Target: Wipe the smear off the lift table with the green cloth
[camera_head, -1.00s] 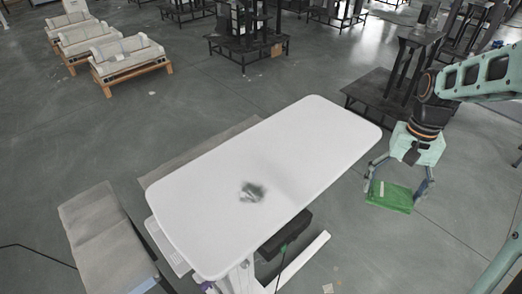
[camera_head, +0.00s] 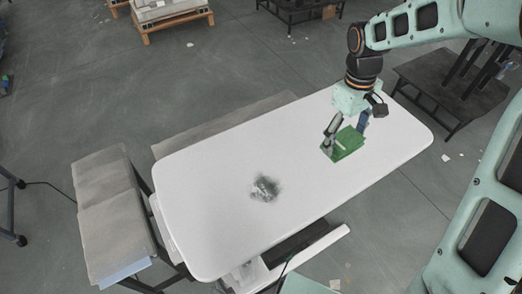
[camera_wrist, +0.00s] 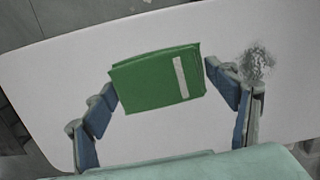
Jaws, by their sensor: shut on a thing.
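The white lift table (camera_head: 215,160) fills the middle of the head view. A dark grey smear (camera_head: 265,188) lies on its top, left of my gripper. In the wrist view the smear (camera_wrist: 257,62) shows at the upper right, beyond the right finger. The green cloth (camera_head: 344,143) is a folded block with a pale stripe on one face. My gripper (camera_head: 346,134) is shut on the cloth, over the right part of the table. The cloth sits between the two fingers in the wrist view (camera_wrist: 158,82). I cannot tell whether the cloth touches the tabletop.
A padded grey bench (camera_head: 112,210) stands left of the table. A dark steel frame stand (camera_head: 450,85) stands behind the table's right end. A wooden pallet with a pale load (camera_head: 175,18) is at the back. The tabletop around the smear is clear.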

